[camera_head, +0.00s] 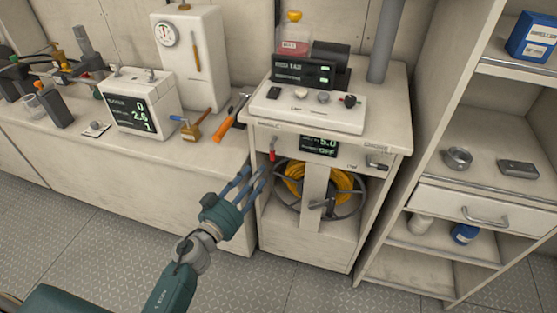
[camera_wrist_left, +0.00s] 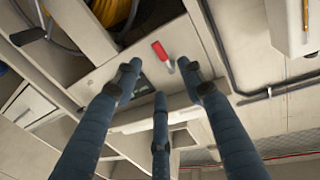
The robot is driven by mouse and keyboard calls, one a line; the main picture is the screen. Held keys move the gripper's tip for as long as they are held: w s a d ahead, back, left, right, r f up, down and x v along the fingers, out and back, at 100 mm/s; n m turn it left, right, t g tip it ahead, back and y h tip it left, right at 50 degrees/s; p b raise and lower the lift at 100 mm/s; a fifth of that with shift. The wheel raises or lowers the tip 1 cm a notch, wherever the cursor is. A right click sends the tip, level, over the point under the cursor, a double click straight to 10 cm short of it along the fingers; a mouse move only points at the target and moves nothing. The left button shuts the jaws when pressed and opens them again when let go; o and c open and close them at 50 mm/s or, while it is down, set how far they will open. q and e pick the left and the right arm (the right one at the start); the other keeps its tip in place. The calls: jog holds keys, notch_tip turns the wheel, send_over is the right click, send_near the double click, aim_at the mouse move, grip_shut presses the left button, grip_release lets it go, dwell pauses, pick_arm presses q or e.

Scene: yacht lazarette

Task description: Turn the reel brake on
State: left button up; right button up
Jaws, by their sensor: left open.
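The reel cabinet (camera_head: 300,247) stands in the middle of the head view. A yellow hose (camera_head: 293,187) is wound on its reel. A small red lever (camera_head: 272,154) hangs at the left of the cabinet's front panel; it also shows in the left wrist view (camera_wrist_left: 161,50). A dark display (camera_head: 319,146) beside it reads 5.0 and OFF. A black-handled lever (camera_head: 376,166) sits at the panel's right end. My left gripper (camera_head: 250,180) is open and empty, its blue fingers in front of the cabinet's left edge, apparently just short of the red lever.
An orange-handled hammer (camera_head: 223,130) and a brass tool with a blue end (camera_head: 196,131) lie on the left counter. Several knobs sit on the white box (camera_head: 307,110) atop the cabinet. Shelving with a drawer (camera_head: 478,212) stands at the right. The floor in front is clear.

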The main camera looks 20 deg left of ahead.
aim_at(273, 156)
pick_arm(q)
jog(key=x, duration=0.7)
jog(key=shift+w+d, duration=0.2)
jog(key=shift+w, duration=0.15)
jog(key=shift+w+d+b, duration=0.1)
jog(key=shift+w+b, duration=0.2)
jog(key=shift+w, duration=0.2)
pick_arm(e)
jog(key=shift+w+d+f, duration=0.1)
jog(key=shift+d+f, duration=0.1)
jog(key=shift+f, duration=0.1)
pick_arm(q)
grip_shut()
pick_arm(e)
jog(key=shift+a, duration=0.2)
